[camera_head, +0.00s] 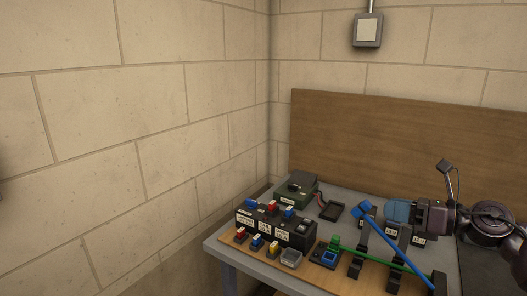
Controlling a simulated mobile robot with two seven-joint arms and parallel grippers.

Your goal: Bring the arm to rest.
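My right arm comes in from the right edge in the head view, and its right gripper (392,212) is above the table, over the dark rack at the right. A blue-grey part shows at its front end. I cannot make out a gap between the fingers or whether they hold anything. A blue tube (395,238) slants down to the right, just left of and below the gripper. A green tube (385,258) lies lower across dark supports. I cannot tell whether the gripper touches the blue tube. My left gripper is not in view.
The grey table (222,247) carries a black box (265,228) with coloured switches, a green device (294,190), a black tray (332,211) and a wooden board (305,272) with several small coloured parts. A brown panel (400,135) and block walls (130,120) stand behind and to the left.

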